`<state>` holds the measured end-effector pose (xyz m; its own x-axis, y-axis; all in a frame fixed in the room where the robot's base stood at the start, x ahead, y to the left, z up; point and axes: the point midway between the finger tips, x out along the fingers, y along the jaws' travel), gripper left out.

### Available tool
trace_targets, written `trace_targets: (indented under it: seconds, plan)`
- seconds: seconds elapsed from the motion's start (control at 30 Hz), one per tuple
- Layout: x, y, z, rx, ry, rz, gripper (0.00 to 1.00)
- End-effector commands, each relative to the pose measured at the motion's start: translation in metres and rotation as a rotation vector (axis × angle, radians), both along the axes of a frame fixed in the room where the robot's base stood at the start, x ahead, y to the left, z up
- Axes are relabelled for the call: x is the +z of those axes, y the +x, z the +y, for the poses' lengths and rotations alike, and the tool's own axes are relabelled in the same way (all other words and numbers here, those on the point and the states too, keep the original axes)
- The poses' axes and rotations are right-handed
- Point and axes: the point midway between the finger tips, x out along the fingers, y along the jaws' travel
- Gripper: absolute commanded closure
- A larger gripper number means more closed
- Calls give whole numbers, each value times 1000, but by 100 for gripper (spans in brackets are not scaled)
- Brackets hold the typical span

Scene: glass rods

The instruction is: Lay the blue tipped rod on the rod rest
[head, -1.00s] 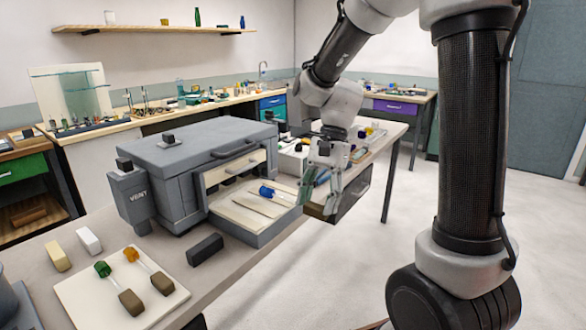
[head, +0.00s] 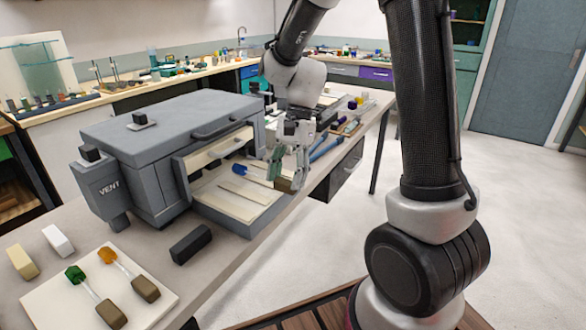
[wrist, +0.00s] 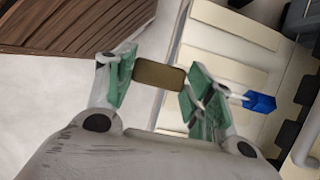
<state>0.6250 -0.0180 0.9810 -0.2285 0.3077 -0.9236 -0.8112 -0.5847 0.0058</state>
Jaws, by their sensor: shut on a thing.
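My gripper (head: 286,168) is shut on the brown block handle (wrist: 158,75) of the blue tipped rod, at the right end of the pulled-out furnace tray. The rod's blue tip (head: 240,169) points left over the tray, and shows at the right in the wrist view (wrist: 260,102). The brown handle also shows below the fingers in the head view (head: 284,185). I cannot tell whether the rod touches the tray. A pale slab (head: 60,296) at the lower left, possibly the rod rest, bears a green tipped rod (head: 97,296) and an orange tipped rod (head: 128,274).
The grey furnace (head: 165,135) marked VENT stands open, its tray (head: 238,225) with pale strips reaching out at the right. A dark block (head: 190,243) lies before it. Cream (head: 22,262) and white (head: 58,240) blocks lie behind the slab. Open floor is at the right.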

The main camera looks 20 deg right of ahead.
Motion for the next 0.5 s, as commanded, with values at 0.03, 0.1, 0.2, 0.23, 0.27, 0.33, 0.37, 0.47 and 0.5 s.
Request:
trace_targets:
  seconds: [0.03,0.1,0.2,0.23,0.27,0.33,0.37,0.47,0.5]
  plan:
    - [-5,3,2,2,-1,1,80]
    - [-10,7,6,3,-1,1,80]
    - [-12,16,12,3,0,0,80]
    - [-13,19,14,2,0,0,80]
    - [-14,21,16,2,0,0,80]
    - [-16,27,20,2,0,0,80]
    - [-17,29,22,2,0,0,80]
    - [-19,36,26,1,0,0,80]
    - [-19,38,28,1,0,0,80]
